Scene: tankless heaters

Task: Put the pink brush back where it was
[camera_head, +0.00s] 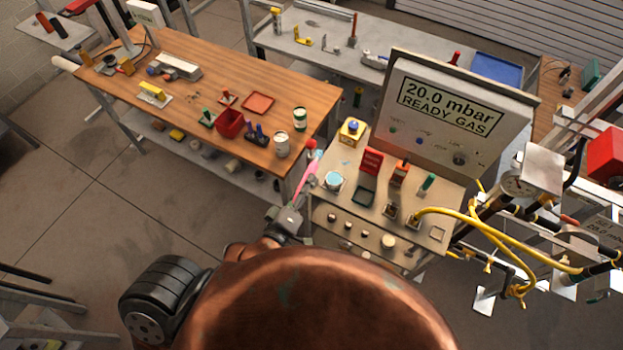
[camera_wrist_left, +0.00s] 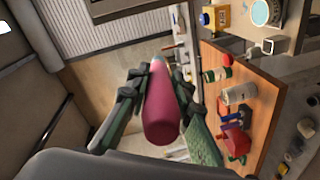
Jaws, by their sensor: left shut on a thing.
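The pink brush (camera_head: 304,179) is held in my left gripper (camera_head: 299,195), beside the left edge of the bench with the gas display. In the left wrist view the pink body of the brush (camera_wrist_left: 163,112) lies between the two dark fingers of my left gripper (camera_wrist_left: 156,88), which are shut on it. Its narrow grey end points away from the wrist camera. The brush is in the air, tilted. Which spot the brush came from cannot be told from these views. My right gripper is not in view.
The metal bench (camera_head: 330,215) carries a blue-topped cup (camera_head: 333,181), a dark green tray (camera_head: 363,196), a red sign (camera_head: 371,162), a green upright piece (camera_head: 428,183) and the display panel (camera_head: 400,85). A yellow hose (camera_head: 470,217) crosses its right side. A wooden table (camera_head: 200,100) stands left.

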